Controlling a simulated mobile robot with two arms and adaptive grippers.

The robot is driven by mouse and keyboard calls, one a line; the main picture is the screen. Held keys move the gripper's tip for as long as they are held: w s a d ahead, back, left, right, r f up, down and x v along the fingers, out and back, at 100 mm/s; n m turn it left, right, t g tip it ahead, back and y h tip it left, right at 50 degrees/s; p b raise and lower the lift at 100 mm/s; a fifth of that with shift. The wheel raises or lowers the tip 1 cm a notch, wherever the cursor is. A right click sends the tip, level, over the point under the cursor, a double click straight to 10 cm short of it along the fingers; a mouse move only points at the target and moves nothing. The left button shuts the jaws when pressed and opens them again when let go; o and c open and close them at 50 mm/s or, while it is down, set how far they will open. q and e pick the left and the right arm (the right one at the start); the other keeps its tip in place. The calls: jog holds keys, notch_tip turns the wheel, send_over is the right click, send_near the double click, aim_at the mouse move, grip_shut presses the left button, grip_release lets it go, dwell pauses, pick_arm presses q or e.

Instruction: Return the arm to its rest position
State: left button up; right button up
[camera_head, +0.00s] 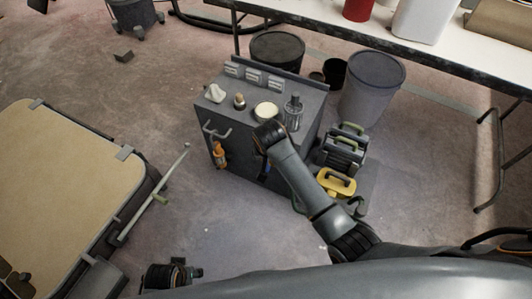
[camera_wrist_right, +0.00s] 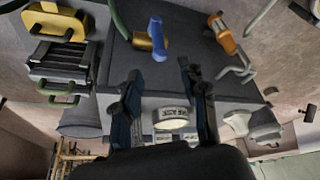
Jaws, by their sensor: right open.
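My right arm reaches from the lower right of the head view to the front of a dark grey cabinet (camera_head: 235,165), and its wrist hides the fingers there. In the right wrist view my right gripper (camera_wrist_right: 160,75) is open, its two dark fingers spread apart with nothing clasped. A pale round tin (camera_wrist_right: 172,118) with a printed label shows between the fingers, beyond them; in the head view it stands on the cabinet top (camera_head: 266,110). My left arm's end (camera_head: 172,275) shows at the lower left of the head view; its fingers are not clear.
An orange tool (camera_head: 220,153) hangs on the cabinet front near hooks. A blue-handled tool (camera_wrist_right: 157,40) is near the gripper. Yellow (camera_head: 337,182) and dark cases, and bins (camera_head: 372,82), stand right.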

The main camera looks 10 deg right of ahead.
dwell(0.4)
jog(key=s+d+f+n+g, duration=0.1)
jog(key=s+d+f, duration=0.4)
jog(key=s+f, duration=0.55)
pick_arm(q)
jog(key=s+a+f+p, duration=0.1)
jog(key=s+p, duration=0.7)
jog(key=s, duration=0.1)
jog(key=s+a+f+g+p, duration=0.1)
jog(key=s+a+f+p, duration=0.1)
jog(key=s+p, duration=0.7)
jog(key=shift+g, duration=0.3)
pick_arm(e)
jog(key=s+d+f, duration=0.2)
jog(key=s+d, duration=0.1)
jog(key=s, duration=0.9)
jog(key=s+d+f+n+g, duration=0.1)
jog(key=s+d+f, duration=0.1)
jog(key=s, duration=1)
jog(key=s+d+f+g, duration=0.1)
jog(key=s+d+f, duration=0.2)
jog(key=s, duration=0.9)
jog(key=shift+s+d+n, duration=0.15)
jog(key=shift+d+n, duration=0.25)
jog(key=shift+d, duration=0.65)
